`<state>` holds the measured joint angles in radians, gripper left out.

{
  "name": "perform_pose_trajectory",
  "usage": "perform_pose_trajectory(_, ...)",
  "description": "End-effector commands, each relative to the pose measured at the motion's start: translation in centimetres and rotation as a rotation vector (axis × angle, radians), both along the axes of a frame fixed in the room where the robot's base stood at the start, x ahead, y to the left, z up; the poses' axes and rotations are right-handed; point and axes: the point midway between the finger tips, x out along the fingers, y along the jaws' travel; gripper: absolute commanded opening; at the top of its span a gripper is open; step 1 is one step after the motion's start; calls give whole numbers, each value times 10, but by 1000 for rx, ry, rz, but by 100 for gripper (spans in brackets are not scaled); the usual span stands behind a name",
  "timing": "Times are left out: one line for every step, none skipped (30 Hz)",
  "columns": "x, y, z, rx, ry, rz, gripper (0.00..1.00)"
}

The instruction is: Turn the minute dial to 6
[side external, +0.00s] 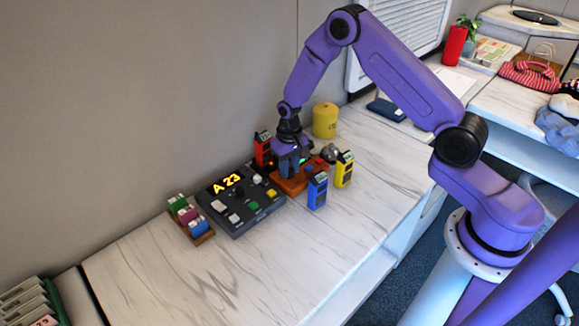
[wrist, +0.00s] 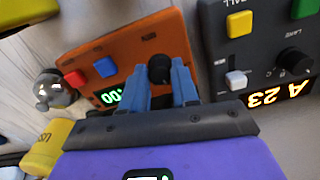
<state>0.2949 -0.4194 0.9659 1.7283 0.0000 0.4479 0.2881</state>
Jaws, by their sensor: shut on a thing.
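The orange timer box (side external: 284,186) sits on the table under my gripper (side external: 290,170). In the wrist view the box (wrist: 130,42) has a black round dial (wrist: 159,67), a blue button (wrist: 105,67), a red button (wrist: 75,78) and a green display (wrist: 111,98). The display shows zeros, and a finger hides part of it. My gripper (wrist: 160,76) has its blue fingers shut on the black dial, one on each side. The dial's label is too blurred to read, and its pointer setting cannot be told. The dial is hidden in the side view.
A dark grey panel (side external: 240,226) reading "A 23" stands left of the box. Red (side external: 263,150), blue (side external: 317,191) and yellow (side external: 344,170) blocks stand close around it. A silver bell (wrist: 55,90) and yellow canister (side external: 325,120) are nearby. The front table is clear.

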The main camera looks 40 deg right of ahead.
Motion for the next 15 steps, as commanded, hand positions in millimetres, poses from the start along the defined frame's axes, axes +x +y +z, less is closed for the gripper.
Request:
perform_pose_trajectory(0, 0, 1, 0, -1, -35, 0)
perform_pose_trajectory(0, 1, 1, 0, -1, -57, 0)
perform_pose_trajectory(0, 1, 1, 1, -1, -84, 0)
perform_pose_trajectory(0, 0, 1, 1, -1, -103, 0)
perform_pose_trajectory(1, 0, 1, 1, -2, -122, 0)
perform_pose_trajectory(0, 0, 1, 1, -2, -144, 0)
perform_pose_trajectory(0, 1, 1, 1, -2, -160, 0)
perform_pose_trajectory(0, 0, 1, 1, -2, -174, 0)
perform_pose_trajectory(0, 0, 1, 1, -2, -192, 0)
perform_pose_trajectory(0, 0, 1, 1, -2, -203, 0)
perform_pose_trajectory(1, 0, 1, 1, -2, -215, 0)
perform_pose_trajectory(1, 0, 1, 0, -2, -228, 0)
perform_pose_trajectory(1, 0, 1, 0, -2, -236, 0)
perform_pose_trajectory(1, 0, 1, 0, -2, -244, 0)
perform_pose_trajectory(1, 0, 1, 0, -2, -252, 0)
